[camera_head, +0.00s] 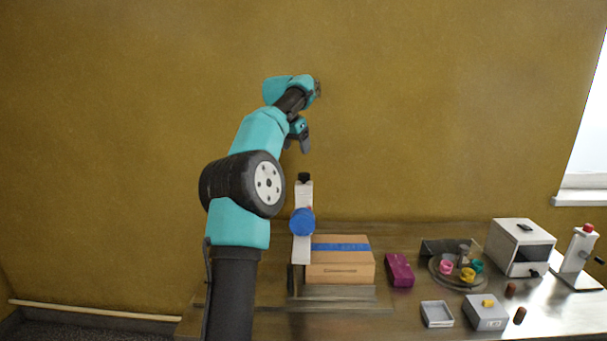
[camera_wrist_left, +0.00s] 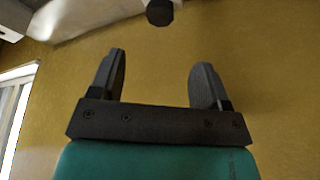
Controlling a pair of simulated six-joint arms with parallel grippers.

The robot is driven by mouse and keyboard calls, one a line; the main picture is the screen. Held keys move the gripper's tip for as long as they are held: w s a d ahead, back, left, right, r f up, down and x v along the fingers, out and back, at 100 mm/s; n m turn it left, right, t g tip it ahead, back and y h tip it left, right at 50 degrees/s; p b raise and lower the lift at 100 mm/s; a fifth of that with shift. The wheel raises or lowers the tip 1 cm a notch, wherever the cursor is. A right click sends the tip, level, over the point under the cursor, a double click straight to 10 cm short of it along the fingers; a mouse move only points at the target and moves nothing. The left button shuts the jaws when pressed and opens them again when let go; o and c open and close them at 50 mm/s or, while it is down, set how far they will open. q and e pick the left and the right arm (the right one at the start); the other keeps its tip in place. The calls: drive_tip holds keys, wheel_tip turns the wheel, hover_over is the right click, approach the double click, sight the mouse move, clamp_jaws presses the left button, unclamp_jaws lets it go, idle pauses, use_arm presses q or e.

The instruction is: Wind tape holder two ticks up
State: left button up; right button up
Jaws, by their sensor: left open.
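The tape holder is a white upright post (camera_head: 304,195) with a blue round roll (camera_head: 302,222) on its front and a black knob (camera_head: 304,178) on top. It stands at the left end of a cardboard box (camera_head: 340,272) with a blue strip across it. My left gripper (camera_head: 305,148) points down above the knob, apart from it. In the left wrist view the left gripper (camera_wrist_left: 158,75) has its two fingers wide apart with nothing between them. A dark round knob-like end (camera_wrist_left: 159,12) shows beyond the fingertips at the top edge. My right gripper is not in view.
Right of the box on the bench (camera_head: 400,310) are a purple box (camera_head: 399,270), a round tray with coloured pieces (camera_head: 457,285), a grey tray (camera_head: 437,325), a grey box (camera_head: 486,311), a white machine (camera_head: 522,247) and a white stand with a crank (camera_head: 580,250).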

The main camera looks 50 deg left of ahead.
sight(304, 174)
use_arm(q)
drive_tip(key=x, duration=1.1)
drive_tip(key=shift+w+f, duration=0.1)
drive_tip(key=shift+f, duration=0.15)
drive_tip(key=c, duration=0.9)
